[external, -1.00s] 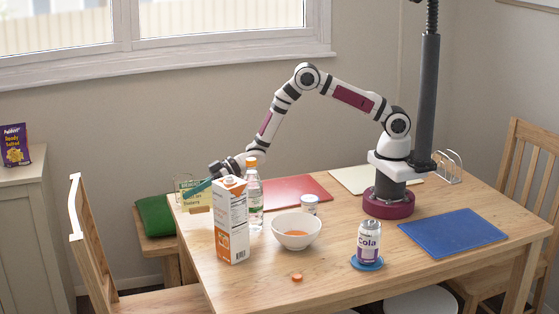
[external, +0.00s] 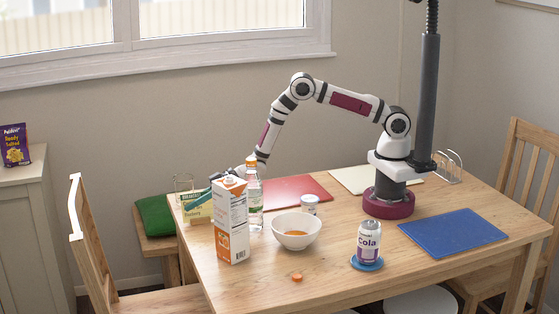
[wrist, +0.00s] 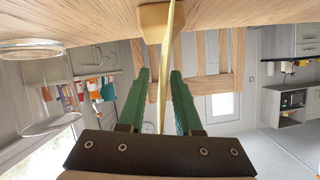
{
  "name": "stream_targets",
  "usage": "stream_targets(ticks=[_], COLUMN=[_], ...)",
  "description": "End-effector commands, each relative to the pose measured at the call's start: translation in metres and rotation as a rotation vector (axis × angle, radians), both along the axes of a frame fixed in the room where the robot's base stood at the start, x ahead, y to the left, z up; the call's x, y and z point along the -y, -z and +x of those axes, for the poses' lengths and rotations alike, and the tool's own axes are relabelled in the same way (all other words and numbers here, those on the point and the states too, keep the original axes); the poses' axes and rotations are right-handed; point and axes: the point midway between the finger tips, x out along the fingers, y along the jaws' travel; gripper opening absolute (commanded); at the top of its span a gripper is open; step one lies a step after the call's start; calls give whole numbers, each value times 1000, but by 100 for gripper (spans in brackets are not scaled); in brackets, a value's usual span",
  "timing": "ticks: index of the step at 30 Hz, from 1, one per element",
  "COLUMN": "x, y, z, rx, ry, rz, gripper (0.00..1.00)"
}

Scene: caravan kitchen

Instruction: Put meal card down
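The meal card (external: 198,212), pale yellow with a green heading, stands upright at the far left end of the table, partly hidden behind the carton. In the wrist view the card (wrist: 164,70) shows edge-on as a thin strip between my fingers, its far end at a small wooden block (wrist: 152,20) on the table. My gripper (wrist: 160,73) has its two green fingers apart around the card, with a visible gap on the left side. In the external view my gripper (external: 209,191) is low behind the carton, mostly hidden.
A juice carton (external: 232,222) and a clear bottle (external: 254,200) stand close to my gripper. A clear glass (external: 183,182) is at the table's left edge. A white bowl (external: 296,240), small jar (external: 310,203) and red mat (external: 295,188) lie farther right.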

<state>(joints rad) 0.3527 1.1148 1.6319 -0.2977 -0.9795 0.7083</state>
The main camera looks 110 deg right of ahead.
Motion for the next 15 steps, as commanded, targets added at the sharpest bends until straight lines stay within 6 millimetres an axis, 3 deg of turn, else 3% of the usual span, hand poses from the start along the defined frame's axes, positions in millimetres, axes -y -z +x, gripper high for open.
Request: stream_targets(ticks=[5,15], x=[1,8], y=[-9,-40], z=[-10,-86], rx=[-1,0], ry=[1,2], rz=[1,-1], gripper=[33,33])
